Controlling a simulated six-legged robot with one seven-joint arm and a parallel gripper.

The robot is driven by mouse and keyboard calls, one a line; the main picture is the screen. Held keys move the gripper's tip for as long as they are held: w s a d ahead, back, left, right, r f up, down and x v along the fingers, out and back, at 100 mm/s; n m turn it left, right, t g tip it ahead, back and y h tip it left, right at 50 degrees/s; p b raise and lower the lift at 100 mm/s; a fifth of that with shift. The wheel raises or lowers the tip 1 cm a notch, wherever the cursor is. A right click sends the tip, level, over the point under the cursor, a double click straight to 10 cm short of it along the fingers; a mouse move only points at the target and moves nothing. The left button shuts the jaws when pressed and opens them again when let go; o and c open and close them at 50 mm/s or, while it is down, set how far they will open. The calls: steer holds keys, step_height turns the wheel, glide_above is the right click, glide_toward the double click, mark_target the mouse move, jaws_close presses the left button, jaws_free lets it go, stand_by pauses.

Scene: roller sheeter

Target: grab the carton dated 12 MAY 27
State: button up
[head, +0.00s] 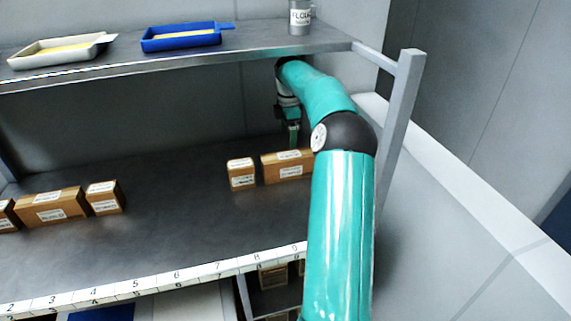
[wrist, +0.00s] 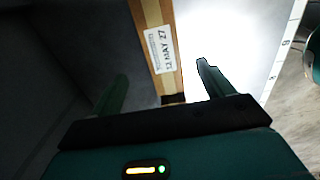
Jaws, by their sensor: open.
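A brown carton (wrist: 150,12) with a white label reading 12 MAY 27 shows in the wrist view, in line with the gap between my fingers. My gripper (wrist: 163,75) is open, with one green finger to each side of the carton in the picture. I cannot tell whether the fingertips are down at its height. In the head view my gripper (head: 293,138) hangs over a wide carton (head: 288,168) at the right of the middle shelf, probably the same one. The arm hides that carton's right end.
A small carton (head: 241,174) stands just left of the wide one. Several cartons (head: 52,206) stand at the shelf's left. The upper shelf (head: 255,42) lies close above my wrist, holding a blue tray (head: 181,37), a white tray (head: 60,50) and a flour tin (head: 300,18). The shelf's middle is clear.

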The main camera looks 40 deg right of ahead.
mark_target(289, 155)
step_height(289, 155, down, 6)
steer(key=shift+r, duration=0.1)
steer(key=shift+f, duration=0.35)
steer(key=shift+s+f, duration=0.1)
steer(key=shift+s, duration=0.1)
step_height(289, 155, down, 4)
steer(key=shift+f, duration=0.25)
steer(key=shift+w+f, duration=0.1)
steer(key=shift+f, duration=0.2)
steer(key=c, duration=1.3)
